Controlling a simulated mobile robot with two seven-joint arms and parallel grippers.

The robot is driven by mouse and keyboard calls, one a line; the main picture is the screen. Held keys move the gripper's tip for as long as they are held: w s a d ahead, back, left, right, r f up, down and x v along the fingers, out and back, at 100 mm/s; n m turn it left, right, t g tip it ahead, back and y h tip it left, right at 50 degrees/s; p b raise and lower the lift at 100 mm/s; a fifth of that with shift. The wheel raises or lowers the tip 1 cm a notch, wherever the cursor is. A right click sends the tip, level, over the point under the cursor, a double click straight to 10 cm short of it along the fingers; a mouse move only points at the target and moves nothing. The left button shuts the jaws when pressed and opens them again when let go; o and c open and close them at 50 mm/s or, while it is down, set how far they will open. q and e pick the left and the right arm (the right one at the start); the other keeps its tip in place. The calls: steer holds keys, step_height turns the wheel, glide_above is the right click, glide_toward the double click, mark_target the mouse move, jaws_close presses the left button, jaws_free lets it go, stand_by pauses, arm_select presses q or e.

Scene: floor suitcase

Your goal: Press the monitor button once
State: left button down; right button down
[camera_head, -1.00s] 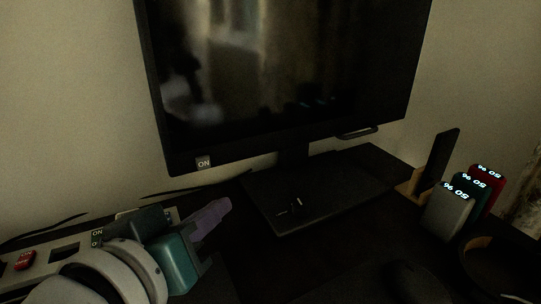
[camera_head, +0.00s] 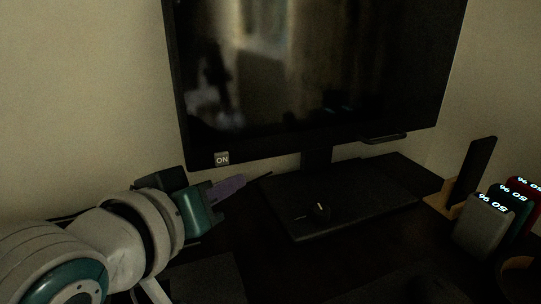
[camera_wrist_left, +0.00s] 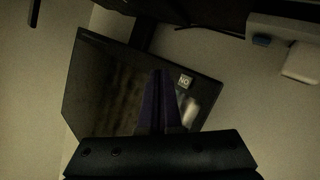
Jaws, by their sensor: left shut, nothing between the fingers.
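The monitor (camera_head: 315,80) stands on a dark base at the back of the desk, its screen dark with faint reflections. The monitor button (camera_head: 222,158) is a small grey square marked "ON" at the lower left corner of the bezel. My left gripper (camera_head: 240,183) has purple fingers, shut and empty, just below and slightly right of the button and apart from it in the picture. In the left wrist view the fingers (camera_wrist_left: 158,75) point toward the monitor (camera_wrist_left: 100,85), and the button (camera_wrist_left: 185,81) shows right of their tips. My right gripper is not in view.
The monitor base (camera_head: 340,200) carries a small dark object (camera_head: 320,210). At the right are a phone-like slab on a wooden stand (camera_head: 474,172) and several upright blocks with lit digits (camera_head: 484,222). The dark desk in front is mostly clear.

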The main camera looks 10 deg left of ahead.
mark_target(222, 159)
arm_select(q)
steer(key=w+a, duration=0.2)
steer(key=w, duration=0.1)
steer(key=shift+w+a, duration=0.1)
steer(key=shift+w, duration=0.05)
stand_by(2.0)
steer(key=shift+w+a, duration=0.25)
steer(key=shift+w, duration=0.1)
steer(key=shift+w+a, duration=0.2)
steer(key=shift+w, duration=0.15)
stand_by(0.7)
stand_by(0.3)
steer(key=shift+s+d+p, duration=0.45)
steer(key=shift+s+p, duration=0.15)
steer(key=shift+s, duration=0.1)
steer(key=shift+r, duration=0.1)
